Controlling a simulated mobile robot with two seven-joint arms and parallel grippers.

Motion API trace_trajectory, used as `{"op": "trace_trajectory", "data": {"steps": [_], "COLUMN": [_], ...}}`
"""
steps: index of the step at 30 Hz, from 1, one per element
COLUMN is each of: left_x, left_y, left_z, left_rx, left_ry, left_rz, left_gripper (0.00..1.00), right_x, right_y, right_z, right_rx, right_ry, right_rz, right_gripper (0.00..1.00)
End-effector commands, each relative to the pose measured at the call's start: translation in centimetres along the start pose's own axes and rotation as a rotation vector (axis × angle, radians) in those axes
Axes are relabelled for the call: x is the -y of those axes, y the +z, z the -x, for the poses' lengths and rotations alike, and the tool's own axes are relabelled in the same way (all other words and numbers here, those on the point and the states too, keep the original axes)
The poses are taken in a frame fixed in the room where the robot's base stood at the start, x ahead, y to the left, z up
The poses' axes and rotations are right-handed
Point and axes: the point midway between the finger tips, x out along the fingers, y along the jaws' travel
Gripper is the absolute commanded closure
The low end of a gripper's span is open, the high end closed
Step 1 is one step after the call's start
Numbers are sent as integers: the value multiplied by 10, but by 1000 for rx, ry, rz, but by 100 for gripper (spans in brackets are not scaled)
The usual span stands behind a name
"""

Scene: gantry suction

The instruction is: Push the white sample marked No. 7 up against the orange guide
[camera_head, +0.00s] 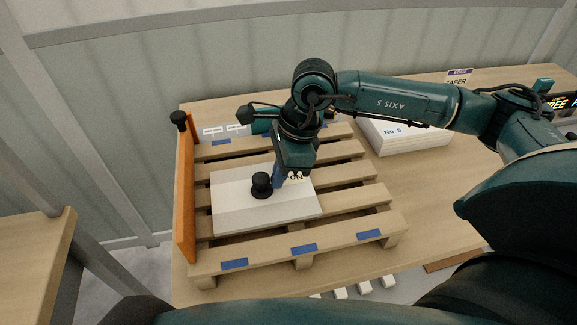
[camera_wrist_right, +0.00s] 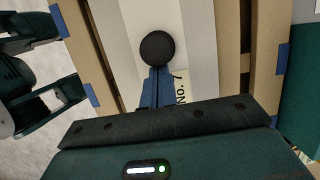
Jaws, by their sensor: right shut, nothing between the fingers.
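The white sample (camera_head: 240,212) lies flat on the wooden pallet (camera_head: 345,232), with a black round knob (camera_head: 262,184) on top. Its No. 7 label (camera_wrist_right: 181,88) reads in the right wrist view and is partly hidden by my gripper in the head view. The upright orange guide (camera_head: 186,205) stands along the pallet's left side. A gap shows between it and the sample's left edge. My right gripper (camera_head: 276,184) is shut and empty, its blue fingertips right beside the knob's right side. I cannot tell whether they touch it. My left gripper is not clearly seen.
White No. 5 slabs (camera_head: 410,138) are stacked on the table right of the pallet, under my right arm. Blue tape marks (camera_head: 304,249) sit on the pallet's boards. A black knob (camera_head: 179,118) tops the guide's far end. Open slots separate the boards.

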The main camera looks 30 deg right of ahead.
Motion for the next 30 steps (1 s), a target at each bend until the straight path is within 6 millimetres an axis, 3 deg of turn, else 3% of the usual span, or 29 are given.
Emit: {"op": "trace_trajectory", "data": {"steps": [8, 13, 18, 30], "left_x": [0, -1, -5, -5], "left_y": [0, 5, -4, -4], "left_z": [-1, -7, -6, -6], "left_rx": [-2, -15, -43, -43], "left_ry": [-2, 3, 13, 17], "left_rz": [2, 2, -2, -7], "left_gripper": [45, 45, 45, 45], "right_x": [0, 0, 0, 0], "right_y": [1, 23, 37, 38], "right_z": [-1, -10, -12, -11], "right_rx": [1, 5, 4, 8], "right_ry": [0, 1, 0, 1], "right_rz": [1, 5, 2, 3], "right_gripper": [100, 100, 100, 100]}}
